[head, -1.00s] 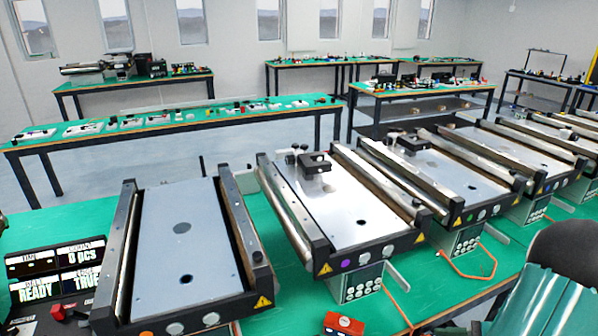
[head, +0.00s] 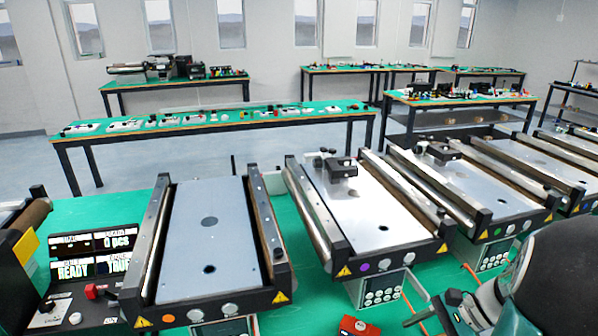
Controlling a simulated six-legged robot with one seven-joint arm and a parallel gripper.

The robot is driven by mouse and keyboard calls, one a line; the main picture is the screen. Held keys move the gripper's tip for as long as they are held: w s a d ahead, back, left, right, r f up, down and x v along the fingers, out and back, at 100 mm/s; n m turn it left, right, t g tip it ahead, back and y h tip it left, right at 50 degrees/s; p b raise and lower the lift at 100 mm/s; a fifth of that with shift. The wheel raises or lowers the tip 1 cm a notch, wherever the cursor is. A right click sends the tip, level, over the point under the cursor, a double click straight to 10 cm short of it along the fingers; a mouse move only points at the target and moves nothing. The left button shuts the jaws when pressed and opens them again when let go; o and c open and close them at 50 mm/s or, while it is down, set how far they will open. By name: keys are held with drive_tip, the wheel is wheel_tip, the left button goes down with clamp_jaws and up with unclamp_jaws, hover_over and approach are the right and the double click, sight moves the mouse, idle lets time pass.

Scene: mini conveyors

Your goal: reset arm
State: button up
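My arm shows at the lower right of the head view, as a large dark rounded link (head: 555,262) with a green section below it. A grey metal part with a small dark tip sticks out to the left of this link, low in the picture. It may belong to my gripper, but I cannot make out two fingers or anything held. The arm hides part of the table and conveyors at the right.
Mini conveyors stand in a row on a green table: a grey-topped one (head: 206,255) in front, a white-topped one (head: 355,205) to its right, others beyond. A display (head: 92,255) and a red box (head: 357,327) are near. Benches stand behind.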

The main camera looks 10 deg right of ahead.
drive_tip(key=s+a+r+n+t+h, duration=0.1)
drive_tip(key=a+r+n+h, duration=0.3)
drive_tip(key=a+r+n, duration=0.2)
drive_tip(key=s+a+r+n+t+h, duration=0.1)
drive_tip(key=a+r+n+h, duration=0.3)
drive_tip(key=a+r+n, duration=0.3)
drive_tip(key=a+n, duration=0.4)
drive_tip(key=a, duration=0.1)
drive_tip(key=shift+a+r+h, duration=0.3)
drive_tip(key=shift+a, duration=0.05)
